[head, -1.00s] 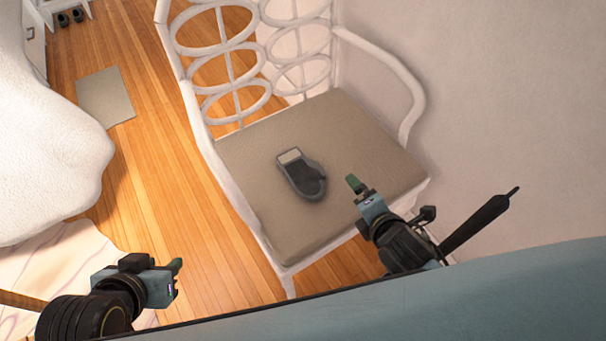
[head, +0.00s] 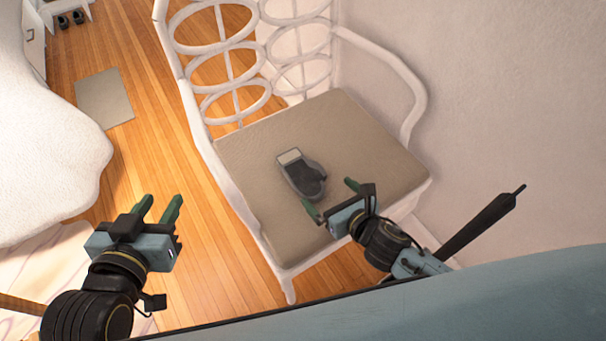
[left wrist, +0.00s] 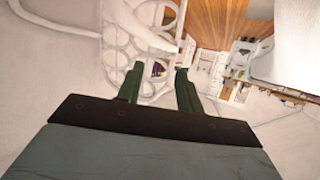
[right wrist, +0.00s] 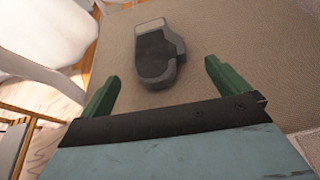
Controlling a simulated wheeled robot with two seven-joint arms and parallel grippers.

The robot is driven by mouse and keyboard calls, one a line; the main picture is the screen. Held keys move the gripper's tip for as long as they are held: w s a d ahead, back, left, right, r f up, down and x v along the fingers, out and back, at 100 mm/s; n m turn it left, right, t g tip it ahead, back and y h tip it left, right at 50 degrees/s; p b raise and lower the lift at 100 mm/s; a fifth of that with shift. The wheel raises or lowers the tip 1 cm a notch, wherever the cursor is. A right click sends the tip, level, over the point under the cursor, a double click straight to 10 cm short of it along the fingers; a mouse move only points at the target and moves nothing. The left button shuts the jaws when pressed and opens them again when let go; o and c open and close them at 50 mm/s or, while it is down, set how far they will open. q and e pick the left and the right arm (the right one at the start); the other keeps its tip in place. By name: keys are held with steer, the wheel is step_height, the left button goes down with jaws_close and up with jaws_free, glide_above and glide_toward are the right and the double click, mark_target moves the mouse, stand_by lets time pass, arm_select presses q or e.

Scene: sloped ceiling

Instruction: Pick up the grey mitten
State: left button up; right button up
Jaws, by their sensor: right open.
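The grey mitten (head: 302,175) lies flat on the beige seat cushion (head: 260,140) of a white chair. It has a dark grey body and a pale cuff, with the cuff toward the chair's back. My right gripper (head: 332,200) is open and empty, just in front of the mitten's rounded end. In the right wrist view the mitten (right wrist: 158,55) lies beyond and between the two green fingers (right wrist: 160,85), apart from them. My left gripper (head: 160,208) is open and empty over the floor left of the chair; its spread fingers also show in the left wrist view (left wrist: 159,85).
The chair's white armrest (head: 400,75) and the wall (head: 480,130) stand to the right. The chair's ringed back (head: 230,60) is behind the mitten. A white-covered piece of furniture (head: 45,150) is at the left. Wooden floor lies between.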

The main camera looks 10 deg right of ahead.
mark_target(310, 178)
steer(key=b+x, duration=0.1)
steer(key=x, duration=0.2)
steer(key=shift+w, duration=0.15)
steer(key=shift+w+a+f+b, duration=0.2)
steer(key=shift+w+b, duration=0.1)
steer(key=shift+w, duration=0.1)
steer(key=b+x, duration=0.2)
steer(key=x, duration=0.1)
steer(key=shift+a+f, duration=0.15)
steer(key=shift+f, duration=0.2)
steer(key=shift+w+a+f+b, duration=0.15)
steer(key=shift+w+a+b, duration=0.05)
steer(key=shift+w+b, duration=0.35)
arm_select(q)
step_height(310, 178, up, 14)
steer(key=s+d+t+h, duration=0.1)
steer(key=d+t+h, duration=0.1)
steer(key=t, duration=0.9)
steer(key=shift+s+r+h, duration=0.15)
steer(key=shift+r+h, duration=0.1)
steer(key=shift+h, duration=0.65)
arm_select(e)
steer(key=shift+c, duration=0.4)
steer(key=c, duration=0.7)
